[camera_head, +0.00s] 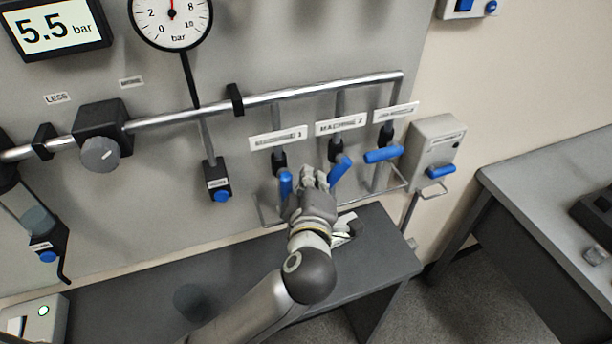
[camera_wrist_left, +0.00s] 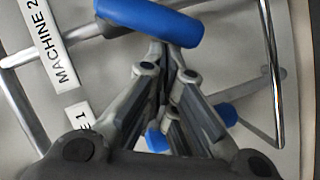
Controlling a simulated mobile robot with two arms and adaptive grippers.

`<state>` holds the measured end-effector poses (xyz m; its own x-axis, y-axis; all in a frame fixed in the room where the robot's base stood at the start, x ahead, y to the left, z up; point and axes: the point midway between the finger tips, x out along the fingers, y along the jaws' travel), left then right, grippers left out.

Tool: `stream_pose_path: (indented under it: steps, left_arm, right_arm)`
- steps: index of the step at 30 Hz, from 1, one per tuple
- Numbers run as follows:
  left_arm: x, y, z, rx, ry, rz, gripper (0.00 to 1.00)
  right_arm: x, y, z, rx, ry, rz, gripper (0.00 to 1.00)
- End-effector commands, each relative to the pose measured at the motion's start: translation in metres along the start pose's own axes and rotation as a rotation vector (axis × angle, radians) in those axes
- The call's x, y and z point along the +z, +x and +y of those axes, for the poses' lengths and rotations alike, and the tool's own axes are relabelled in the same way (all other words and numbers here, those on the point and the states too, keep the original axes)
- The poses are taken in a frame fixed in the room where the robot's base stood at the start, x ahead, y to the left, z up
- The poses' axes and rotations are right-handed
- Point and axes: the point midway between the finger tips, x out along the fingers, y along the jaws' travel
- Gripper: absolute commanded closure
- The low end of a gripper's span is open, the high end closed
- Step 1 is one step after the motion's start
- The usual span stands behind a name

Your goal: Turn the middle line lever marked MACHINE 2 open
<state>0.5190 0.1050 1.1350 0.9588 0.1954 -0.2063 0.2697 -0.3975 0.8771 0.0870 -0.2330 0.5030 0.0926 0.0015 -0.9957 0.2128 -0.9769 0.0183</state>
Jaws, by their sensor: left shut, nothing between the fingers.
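The MACHINE 2 label (camera_head: 341,124) is on the middle line under the horizontal pipe. Its blue lever (camera_head: 340,168) is tilted, its lower end to the lower left. In the left wrist view this lever (camera_wrist_left: 150,18) crosses the top, beside the MACHINE 2 label (camera_wrist_left: 52,42). My left gripper (camera_head: 314,180) is shut and empty, just left of the middle lever, between it and the MACHINE 1 lever (camera_head: 285,184). In the left wrist view its fingertips (camera_wrist_left: 168,55) are close below the handle; I cannot tell whether they touch. My right gripper is not in view.
The right line's blue lever (camera_head: 383,154) lies nearly level. A grey box (camera_head: 434,150) with a blue handle is on the wall at right. A dark bench (camera_head: 375,245) stands below. A gauge (camera_head: 171,18), a 5.5 bar display (camera_head: 55,27) and a regulator knob (camera_head: 100,154) are at left.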

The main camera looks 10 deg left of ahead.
Motion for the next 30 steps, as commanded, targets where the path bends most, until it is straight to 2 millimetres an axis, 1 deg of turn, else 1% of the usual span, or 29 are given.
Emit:
stream_pose_path:
  steps: [1, 6, 10, 15, 30]
  left_arm:
    - [0.004, 0.001, -0.007, 0.016, -0.042, -0.003, 1.00]
    - [0.012, 0.005, -0.015, 0.084, -0.184, -0.003, 1.00]
    - [0.017, 0.007, -0.017, 0.128, -0.277, -0.004, 1.00]
    - [0.021, 0.009, -0.017, 0.170, -0.364, -0.002, 1.00]
    - [0.027, 0.012, -0.019, 0.168, -0.359, -0.002, 1.00]
  right_arm:
    - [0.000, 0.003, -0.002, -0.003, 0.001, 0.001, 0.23]
    - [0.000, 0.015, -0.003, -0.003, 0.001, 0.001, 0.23]
    - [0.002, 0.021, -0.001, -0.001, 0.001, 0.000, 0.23]
    - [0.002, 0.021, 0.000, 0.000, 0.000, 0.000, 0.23]
    - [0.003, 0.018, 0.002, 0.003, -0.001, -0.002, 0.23]
